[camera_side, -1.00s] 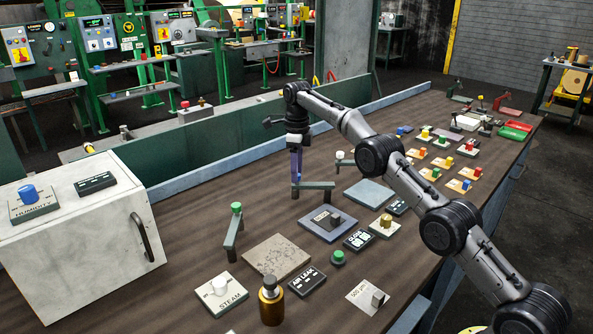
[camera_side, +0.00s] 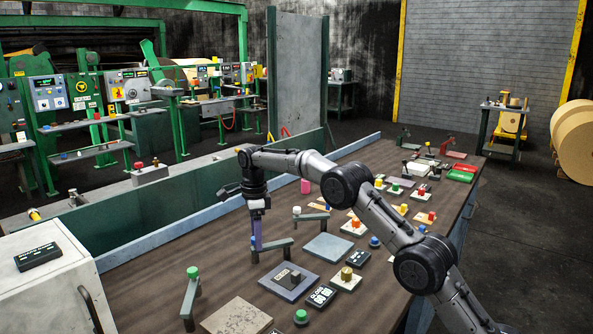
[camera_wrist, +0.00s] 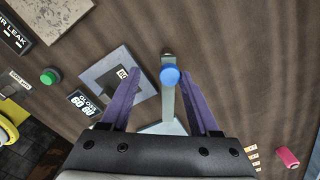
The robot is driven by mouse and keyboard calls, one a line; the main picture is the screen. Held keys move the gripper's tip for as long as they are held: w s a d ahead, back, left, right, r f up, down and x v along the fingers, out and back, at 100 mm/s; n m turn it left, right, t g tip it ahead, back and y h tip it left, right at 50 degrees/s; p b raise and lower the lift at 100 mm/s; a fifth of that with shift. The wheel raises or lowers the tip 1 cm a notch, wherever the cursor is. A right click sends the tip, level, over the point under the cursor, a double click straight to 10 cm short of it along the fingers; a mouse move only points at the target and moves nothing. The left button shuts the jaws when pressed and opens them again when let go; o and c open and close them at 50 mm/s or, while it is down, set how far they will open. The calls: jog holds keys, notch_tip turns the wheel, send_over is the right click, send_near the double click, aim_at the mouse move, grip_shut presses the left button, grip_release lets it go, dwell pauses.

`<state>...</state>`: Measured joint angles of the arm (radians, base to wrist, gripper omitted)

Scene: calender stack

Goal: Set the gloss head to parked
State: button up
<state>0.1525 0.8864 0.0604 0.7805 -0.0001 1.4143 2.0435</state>
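My gripper (camera_wrist: 163,73) is open, with one purple finger on each side of a blue knob (camera_wrist: 170,76) on a swing arm (camera_wrist: 168,101). I cannot tell whether the fingers touch the knob. In the side view my gripper (camera_side: 257,240) points down at the end of this swing arm (camera_side: 274,246), and it hides the knob. A black GLOSS display (camera_side: 320,296) lies near it and also shows in the wrist view (camera_wrist: 88,104). A slate plate (camera_side: 270,279) with a small grey block (camera_side: 296,276) lies beside the display. No parked mark is readable.
A swing arm with a green knob (camera_side: 193,271) stands to the left, and one with a white knob (camera_side: 297,210) behind. A bare blue-grey plate (camera_side: 327,247), a brass knob (camera_side: 347,273) and a green button (camera_side: 301,316) are close by. Several coloured knobs stand further right.

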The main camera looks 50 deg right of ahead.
jog(key=s+n, duration=0.3)
jog(key=n, duration=0.1)
jog(key=s+n, duration=0.4)
jog(key=n, duration=0.1)
jog(key=shift+s+d, duration=0.1)
jog(key=shift+s, duration=0.1)
jog(key=shift+s+d+n, duration=0.4)
jog(key=shift+s+n, duration=0.2)
jog(key=shift+n, duration=0.4)
notch_tip(320, 180, up, 14)
jog(key=s+a+r+n+t, duration=0.1)
jog(key=s+a+r, duration=0.3)
jog(key=s+r, duration=0.4)
jog(key=shift+r+n+t, duration=0.3)
jog(key=shift+r+t, duration=0.2)
jog(key=shift+r, duration=0.4)
jog(key=shift+a, duration=0.1)
